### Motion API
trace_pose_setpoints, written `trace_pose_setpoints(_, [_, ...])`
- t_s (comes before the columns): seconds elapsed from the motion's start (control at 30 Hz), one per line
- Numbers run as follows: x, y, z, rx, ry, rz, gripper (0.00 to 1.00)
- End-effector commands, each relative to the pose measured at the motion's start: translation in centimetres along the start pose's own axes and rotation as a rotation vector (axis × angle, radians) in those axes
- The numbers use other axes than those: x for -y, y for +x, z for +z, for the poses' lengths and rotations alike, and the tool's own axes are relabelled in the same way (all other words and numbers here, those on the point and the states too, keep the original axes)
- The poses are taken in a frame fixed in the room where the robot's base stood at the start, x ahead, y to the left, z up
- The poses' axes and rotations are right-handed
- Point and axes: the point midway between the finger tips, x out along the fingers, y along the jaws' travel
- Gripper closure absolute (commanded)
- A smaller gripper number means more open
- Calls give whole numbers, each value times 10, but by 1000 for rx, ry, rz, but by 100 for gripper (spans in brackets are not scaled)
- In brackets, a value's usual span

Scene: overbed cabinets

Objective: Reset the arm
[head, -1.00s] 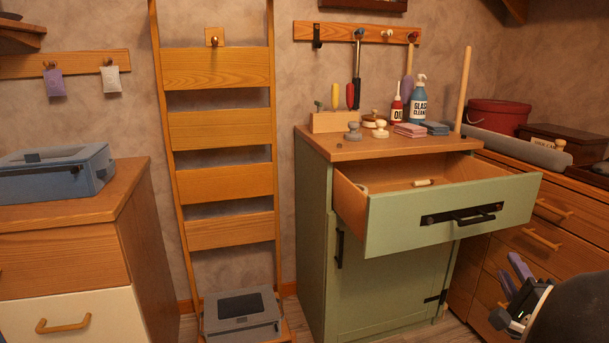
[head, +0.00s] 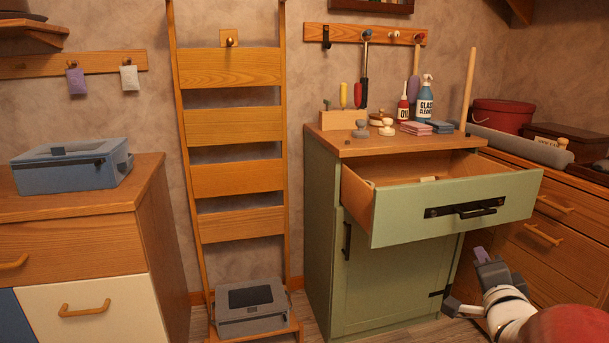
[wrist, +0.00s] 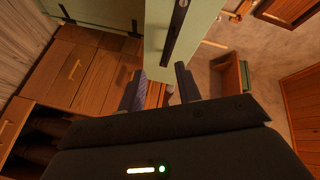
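My gripper (head: 482,258) is at the lower right in the head view, in front of and below the open green drawer (head: 455,215). In the wrist view my gripper (wrist: 157,84) has its two dark fingers apart, with nothing held between them. The drawer front (wrist: 168,35) with its black handle rises beyond the fingers there, apart from them. In the head view the drawer is pulled well out of the green cabinet (head: 385,285), and a small light wooden piece (head: 429,179) shows inside it.
Brown drawers (head: 545,235) stand close to the right of my arm. A blue-grey box (head: 70,172) sits on the left dresser.

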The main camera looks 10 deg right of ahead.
Motion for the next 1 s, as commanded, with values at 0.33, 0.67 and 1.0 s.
trace_pose_setpoints(0.33, [26,-66,108,297,-623,304,66])
trace_pose_setpoints(0.67, [18,-206,202,943,-1155,272,66])
trace_pose_setpoints(1.0, [13,-243,214,1114,-1269,209,66])
